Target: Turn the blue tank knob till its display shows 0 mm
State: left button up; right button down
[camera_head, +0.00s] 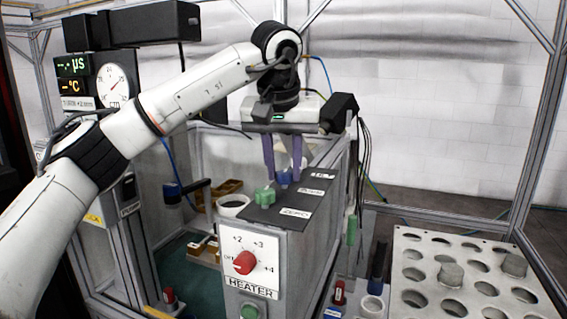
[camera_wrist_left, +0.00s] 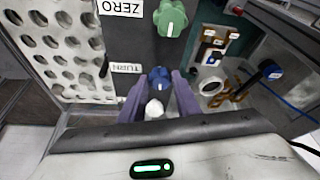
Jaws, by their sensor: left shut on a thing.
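The blue tank knob (camera_head: 284,178) sits on the dark top panel of the grey box, behind a green knob (camera_head: 265,196). My left gripper (camera_head: 283,172) reaches down from above with its two purple fingers around the blue knob, shut on it. In the left wrist view the blue knob (camera_wrist_left: 160,78) shows between the fingertips, with a white mark on it. A pale rounded thing (camera_wrist_left: 154,108) lies nearer the camera between the fingers. The tank knob's display and its reading cannot be made out. My right gripper is not in view.
The heater panel with its red knob (camera_head: 244,263) faces front. A perforated metal plate (camera_head: 425,262) holding grey cylinders stands at the right. A white ring-shaped cup (camera_head: 232,205) and brown trays are left of the box. Frame posts surround the area.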

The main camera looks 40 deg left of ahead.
pick_arm(q)
jog(key=n+p, duration=0.2)
jog(key=p, duration=0.1)
jog(key=shift+d+r+g+y, duration=0.1)
jog(key=shift+r+g+y, duration=0.2)
jog(key=shift+w+n+p, duration=0.1)
jog(key=shift+n+p, duration=0.9)
jog(key=shift+p, duration=0.1)
jog(key=n+p, duration=0.1)
jog(key=n+g+y+p, duration=0.1)
jog(key=n+p, duration=0.1)
jog(key=shift+w+d+f+n+g, duration=0.1)
jog(key=shift+w+f+n+g, duration=0.05)
jog(key=shift+n+g, duration=0.15)
jog(key=n+g, duration=0.1)
jog(key=n, duration=0.1)
jog(key=shift+w+f+n+y, duration=0.1)
jog(key=shift+w+n+y, duration=0.05)
jog(key=shift+n+y, duration=0.25)
jog(key=shift+w+n+g, duration=0.15)
jog(key=shift+n+g, duration=0.75)
jog(key=shift+n, duration=1.4)
jog(key=o, duration=1)
jog(key=shift+o, duration=0.2)
